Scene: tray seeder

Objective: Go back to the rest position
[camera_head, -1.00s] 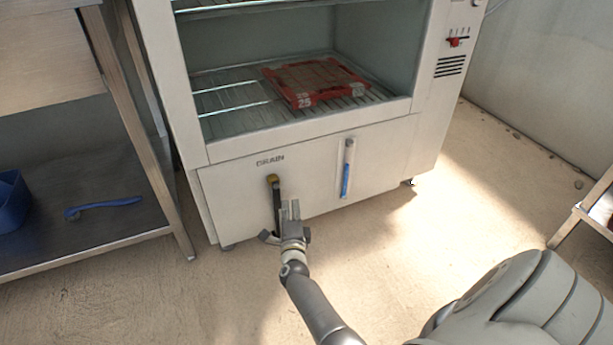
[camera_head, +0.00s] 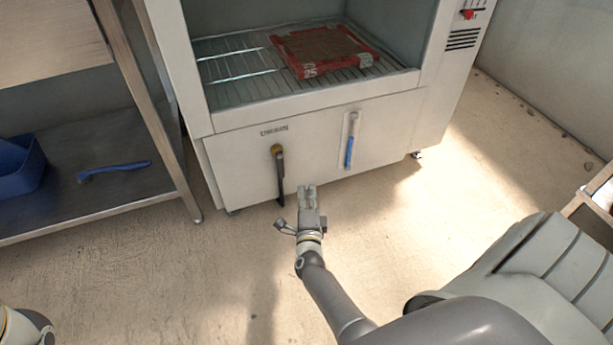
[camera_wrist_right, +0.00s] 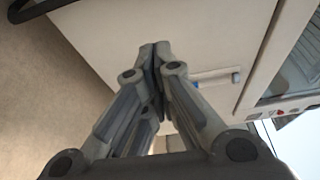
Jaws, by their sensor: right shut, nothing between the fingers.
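My right gripper (camera_head: 307,190) is shut and empty in the head view, in front of the white cabinet's lower panel. Its closed fingertips also show in the right wrist view (camera_wrist_right: 154,48). The black drain lever (camera_head: 280,175) with a yellowish top hangs down on the panel, to the left of the gripper and apart from it. A dark curved bar, which looks like this lever, shows at the top left of the wrist view (camera_wrist_right: 38,8). My left gripper is not in view.
The white cabinet (camera_head: 235,175) holds a red-framed tray (camera_head: 296,66) on a wire rack. A tube with blue (camera_head: 350,140) is on its panel. A steel shelf (camera_head: 110,205) at left bears a blue bin (camera_head: 22,170) and a blue-handled brush (camera_head: 115,170). Floor is clear in front.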

